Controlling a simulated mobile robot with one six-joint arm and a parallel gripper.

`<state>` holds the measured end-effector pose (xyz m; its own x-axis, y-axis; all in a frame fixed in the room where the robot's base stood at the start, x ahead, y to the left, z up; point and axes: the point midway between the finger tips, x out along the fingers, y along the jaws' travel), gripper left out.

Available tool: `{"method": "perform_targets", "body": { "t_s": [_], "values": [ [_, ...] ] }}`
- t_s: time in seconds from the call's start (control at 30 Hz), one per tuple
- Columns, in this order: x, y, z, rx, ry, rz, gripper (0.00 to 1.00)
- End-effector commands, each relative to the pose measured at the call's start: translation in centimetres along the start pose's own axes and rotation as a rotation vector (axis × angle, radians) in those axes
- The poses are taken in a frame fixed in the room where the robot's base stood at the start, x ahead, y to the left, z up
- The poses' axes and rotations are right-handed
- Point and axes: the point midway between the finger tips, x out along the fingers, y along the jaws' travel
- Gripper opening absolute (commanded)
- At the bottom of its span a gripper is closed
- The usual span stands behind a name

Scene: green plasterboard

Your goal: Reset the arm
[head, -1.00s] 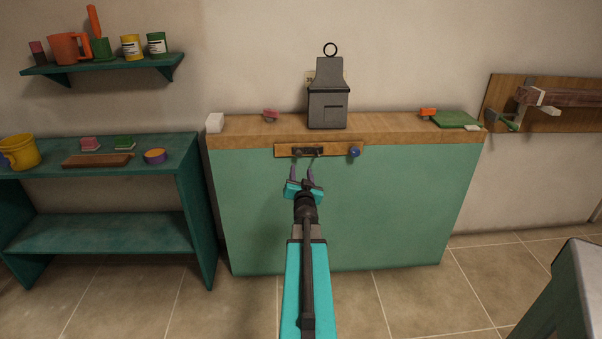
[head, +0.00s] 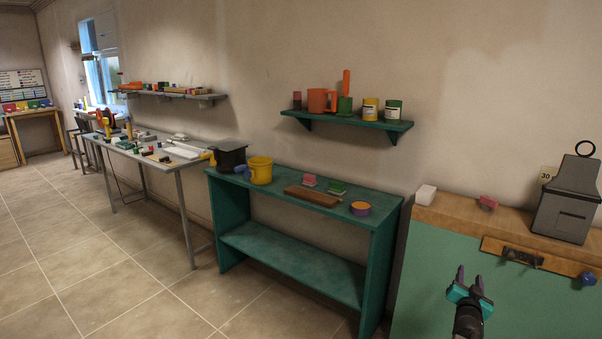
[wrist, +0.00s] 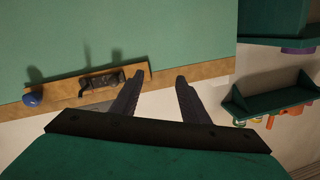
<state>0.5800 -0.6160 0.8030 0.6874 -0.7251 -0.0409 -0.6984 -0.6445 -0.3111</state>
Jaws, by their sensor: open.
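My gripper (head: 469,279) is at the lower right of the head view, in front of the green panel (head: 430,275) of the wood-topped counter. Its two dark fingers are apart with nothing between them. In the wrist view my gripper (wrist: 160,85) is also open and empty. A wooden strip with a dark handle (head: 522,257) and a blue knob (head: 588,278) is on the counter's front edge, to the right of my gripper and apart from it. The handle (wrist: 101,83) and knob (wrist: 33,98) also show in the wrist view.
A grey box with a ring (head: 567,207), a white block (head: 426,194) and a pink block (head: 488,202) stand on the counter. A teal shelf unit (head: 290,262) is to the left, below a wall shelf (head: 345,121). A cluttered workbench (head: 150,150) is further left. The tiled floor at left is clear.

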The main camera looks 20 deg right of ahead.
Motion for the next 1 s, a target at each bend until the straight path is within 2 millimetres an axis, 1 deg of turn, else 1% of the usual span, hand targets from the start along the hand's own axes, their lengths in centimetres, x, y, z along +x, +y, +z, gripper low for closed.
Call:
{"method": "perform_targets", "body": {
  "t_s": [0.03,0.1,0.17,0.2,0.27,0.3,0.37,0.4,0.47,0.5,0.57,0.6,0.67,0.7,0.77,0.8,0.87,0.9,0.97,1.0],
  "values": [
    [-0.2,-2.1,1.9,-0.001,-0.024,-0.026,0.41],
    [-0.5,-4.6,4.0,-0.002,-0.052,-0.056,0.41],
    [-1.0,-6.6,6.0,-0.002,-0.077,-0.080,0.41],
    [-1.3,-8.0,7.2,-0.002,-0.093,-0.097,0.41],
    [-2.0,-9.9,9.2,-0.001,-0.120,-0.121,0.41],
    [-2.4,-11.2,10.5,-0.001,-0.138,-0.135,0.41],
    [-3.2,-13.0,12.6,-0.002,-0.170,-0.154,0.41],
    [-3.9,-14.1,14.0,-0.002,-0.195,-0.165,0.41],
    [-4.9,-15.7,16.1,-0.005,-0.230,-0.181,0.41],
    [-5.6,-16.7,17.7,-0.009,-0.257,-0.191,0.41],
    [-6.8,-18.2,19.9,-0.016,-0.298,-0.204,0.41],
    [-7.7,-19.0,21.4,-0.022,-0.327,-0.210,0.41],
    [-9.1,-20.3,23.7,-0.033,-0.371,-0.221,0.41],
    [-10.1,-21.0,25.2,-0.042,-0.404,-0.225,0.41],
    [-11.7,-22.0,27.5,-0.058,-0.452,-0.233,0.41],
    [-12.9,-22.7,29.1,-0.070,-0.484,-0.239,0.41],
    [-14.7,-23.5,31.3,-0.092,-0.535,-0.244,0.41],
    [-15.9,-23.9,32.8,-0.108,-0.570,-0.247,0.41],
    [-17.9,-24.4,35.0,-0.133,-0.622,-0.250,0.41],
    [-19.3,-24.7,36.5,-0.151,-0.660,-0.254,0.41]
  ]
}}
